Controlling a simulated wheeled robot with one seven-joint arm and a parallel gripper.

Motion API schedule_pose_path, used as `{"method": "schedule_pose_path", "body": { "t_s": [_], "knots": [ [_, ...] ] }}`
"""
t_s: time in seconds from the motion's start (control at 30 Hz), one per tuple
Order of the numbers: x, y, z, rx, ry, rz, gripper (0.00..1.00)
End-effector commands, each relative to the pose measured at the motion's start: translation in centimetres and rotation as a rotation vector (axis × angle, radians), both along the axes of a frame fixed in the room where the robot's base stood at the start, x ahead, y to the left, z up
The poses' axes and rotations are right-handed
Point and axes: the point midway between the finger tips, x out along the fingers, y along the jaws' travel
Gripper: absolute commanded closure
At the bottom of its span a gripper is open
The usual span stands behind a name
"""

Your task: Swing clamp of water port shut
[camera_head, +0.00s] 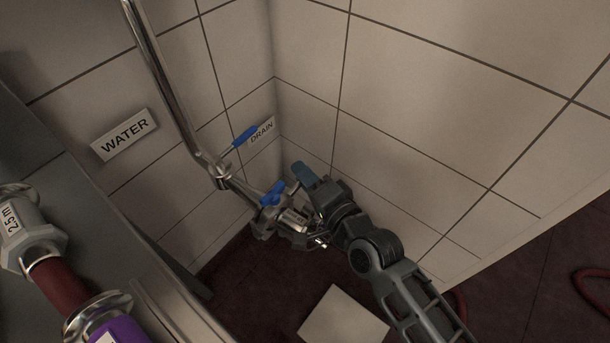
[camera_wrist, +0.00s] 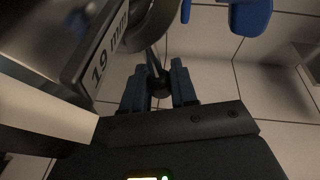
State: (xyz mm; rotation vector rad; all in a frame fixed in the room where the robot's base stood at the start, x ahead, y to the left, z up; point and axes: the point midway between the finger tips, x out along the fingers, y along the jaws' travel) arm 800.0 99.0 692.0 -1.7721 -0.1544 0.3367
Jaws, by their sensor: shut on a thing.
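The water pipe (camera_head: 163,75) runs down the wall past the WATER sign (camera_head: 124,134) to a metal port assembly low in the corner. A fitting with a label (camera_head: 295,218) sits at its lower end; in the wrist view its label (camera_wrist: 100,55) reads 19 mm. A curved metal clamp part (camera_wrist: 152,28) shows beside it, with a thin stem leading to a dark round knob (camera_wrist: 159,84). My gripper (camera_head: 304,175) is at the port's right side. In the wrist view its teal fingers (camera_wrist: 159,78) are shut on the knob. Whether the clamp is fully seated cannot be told.
A blue lever (camera_head: 245,136) is above the port, near the DRAIN sign (camera_head: 262,130). A blue wing handle (camera_head: 272,194) sits close to my gripper. A 2.5 m hose fitting (camera_head: 22,228) is at left. A pale floor tile (camera_head: 343,317) lies below.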

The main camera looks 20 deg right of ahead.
Motion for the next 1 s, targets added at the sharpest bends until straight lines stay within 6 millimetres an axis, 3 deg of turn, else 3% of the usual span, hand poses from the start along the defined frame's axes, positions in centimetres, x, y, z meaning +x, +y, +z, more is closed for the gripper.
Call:
{"method": "schedule_pose_path", "body": {
  "t_s": [0.03,0.07,0.27,0.63,1.0],
  "knots": [
    [-0.1,-0.1,-0.4,-0.003,0.008,0.001,1.0],
    [-0.1,-0.1,-0.4,-0.003,0.008,0.001,0.72],
    [-0.1,-0.1,-0.3,-0.003,0.006,0.0,0.53],
    [-0.8,-0.3,-0.1,-0.003,0.003,0.0,0.52],
    [-6.1,-1.8,0.5,-0.004,0.006,0.001,0.52]
  ]
}}
